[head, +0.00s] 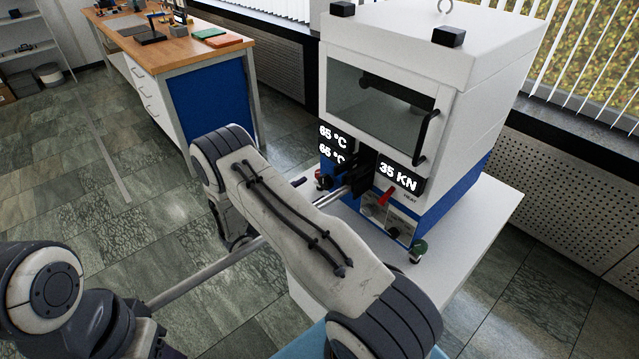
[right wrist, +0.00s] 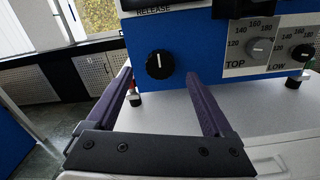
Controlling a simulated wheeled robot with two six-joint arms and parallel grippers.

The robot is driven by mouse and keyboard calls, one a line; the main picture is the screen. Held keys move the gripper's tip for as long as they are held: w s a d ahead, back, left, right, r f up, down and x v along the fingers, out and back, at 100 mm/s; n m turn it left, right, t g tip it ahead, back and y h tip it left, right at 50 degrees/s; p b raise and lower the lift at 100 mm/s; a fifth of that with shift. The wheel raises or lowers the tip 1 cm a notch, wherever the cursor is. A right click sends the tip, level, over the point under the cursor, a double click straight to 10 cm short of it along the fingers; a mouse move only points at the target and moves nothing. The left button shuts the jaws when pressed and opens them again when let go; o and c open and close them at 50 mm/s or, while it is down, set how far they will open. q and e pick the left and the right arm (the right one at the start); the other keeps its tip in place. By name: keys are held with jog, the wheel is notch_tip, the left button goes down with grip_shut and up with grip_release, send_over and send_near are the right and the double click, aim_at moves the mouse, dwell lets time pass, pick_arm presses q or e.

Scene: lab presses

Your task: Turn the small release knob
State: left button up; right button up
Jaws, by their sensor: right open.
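The release knob (right wrist: 160,64) is a round black knob with a white mark at its top, on the blue front panel of the press, below the RELEASE label. My right gripper (right wrist: 160,74) is open and empty in the right wrist view. Its two dark fingers point at the panel, one to either side of the knob in the picture, with a gap to it; contact is not visible. In the head view the right gripper (head: 358,180) is at the left front of the press (head: 470,45), and the knob cannot be made out there.
The press stands on a white table (head: 330,275). The TOP dial (right wrist: 257,47) and LOW dial (right wrist: 302,52) are right of the release knob. A workbench (head: 180,50) stands at the back left, with clear floor before it.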

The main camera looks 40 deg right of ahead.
aim_at(323, 183)
jog(key=shift+w+d+p, duration=0.15)
jog(key=shift+d+p, duration=0.25)
jog(key=shift+d, duration=1.8)
grip_shut()
